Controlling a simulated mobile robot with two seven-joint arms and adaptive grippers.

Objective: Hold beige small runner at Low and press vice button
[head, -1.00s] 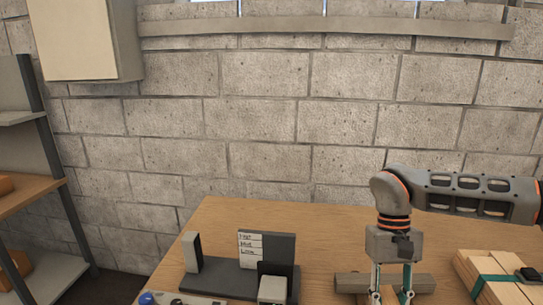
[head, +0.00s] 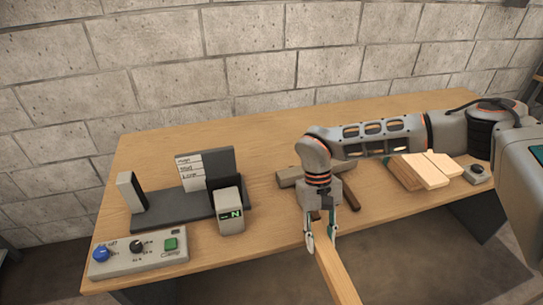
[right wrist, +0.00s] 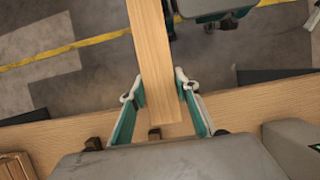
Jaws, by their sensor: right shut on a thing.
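The beige small runner (head: 342,275), a long pale wooden bar, is in my right gripper (head: 320,240), whose fingers are shut on one end. The rest extends past the bench's front edge and out of the bottom of the head view. In the right wrist view the runner (right wrist: 152,60) lies between the two teal-padded fingers. The vice (head: 178,213) is left of the gripper, with a dark plate and a white label card (head: 190,171) of three lines, the lowest reading like Low. The panel (head: 138,252) has a green button (head: 170,244) marked Clamp. My left gripper is not seen.
A grey box with a lit display (head: 230,212) stands at the vice's right. Behind the gripper lie a grey-brown bar (head: 290,176) and a dark handle (head: 351,200). Wooden pieces (head: 425,170) and a small black-topped box (head: 477,174) are at right. The bench's centre back is clear.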

